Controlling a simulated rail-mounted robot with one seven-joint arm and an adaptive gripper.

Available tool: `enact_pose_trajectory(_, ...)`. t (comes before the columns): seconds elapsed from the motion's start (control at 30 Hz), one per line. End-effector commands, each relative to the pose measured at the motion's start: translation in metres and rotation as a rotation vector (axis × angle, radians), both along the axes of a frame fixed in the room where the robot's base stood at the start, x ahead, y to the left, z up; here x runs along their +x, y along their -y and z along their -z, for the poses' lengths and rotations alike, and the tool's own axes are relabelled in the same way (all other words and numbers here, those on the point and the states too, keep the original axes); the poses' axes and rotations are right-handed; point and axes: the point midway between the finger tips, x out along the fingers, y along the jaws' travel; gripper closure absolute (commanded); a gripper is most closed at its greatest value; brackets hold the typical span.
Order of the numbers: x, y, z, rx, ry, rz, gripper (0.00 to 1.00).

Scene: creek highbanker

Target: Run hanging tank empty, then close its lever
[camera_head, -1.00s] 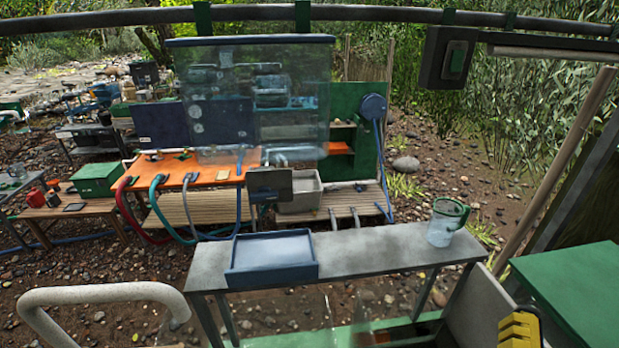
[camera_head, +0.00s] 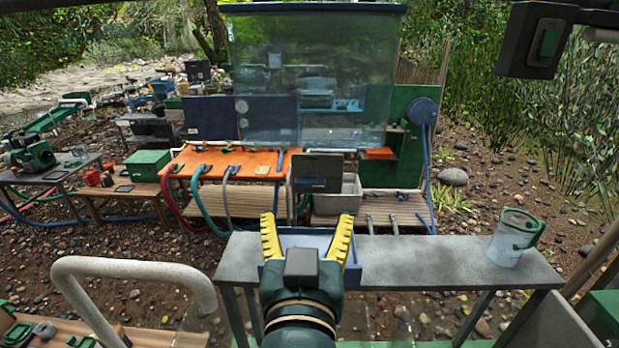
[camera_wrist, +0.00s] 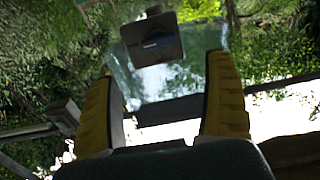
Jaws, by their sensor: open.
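The hanging tank (camera_head: 310,100) is a large clear box with a dark rim, at the upper middle of the head view. How much water it holds is hard to tell. A dark grey plate (camera_head: 316,172) hangs below it, with a blue part low on its face that may be the lever. In the wrist view the plate (camera_wrist: 152,30) and its dark blue part (camera_wrist: 157,41) are ahead, just above the space between the fingers. My gripper (camera_head: 307,240) has yellow fingers, spread and empty. Its fingertips show in the wrist view (camera_wrist: 165,85), apart from the plate.
A grey bench (camera_head: 430,268) crosses in front, with a blue tray (camera_head: 358,272) partly hidden by my gripper and a clear green-handled jug (camera_head: 512,238) at right. A grey tub (camera_head: 345,203) sits below the plate. A pale curved pipe (camera_head: 130,268) stands at left.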

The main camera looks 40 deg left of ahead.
Motion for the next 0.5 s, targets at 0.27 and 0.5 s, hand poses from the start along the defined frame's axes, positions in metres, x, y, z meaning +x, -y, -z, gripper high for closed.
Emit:
enact_pose_trajectory(0.27,0.05,-0.046,-0.005,-0.001,-0.002,0.0,0.15)
enact_pose_trajectory(0.5,0.077,-0.07,-0.003,0.001,0.001,0.002,0.15)
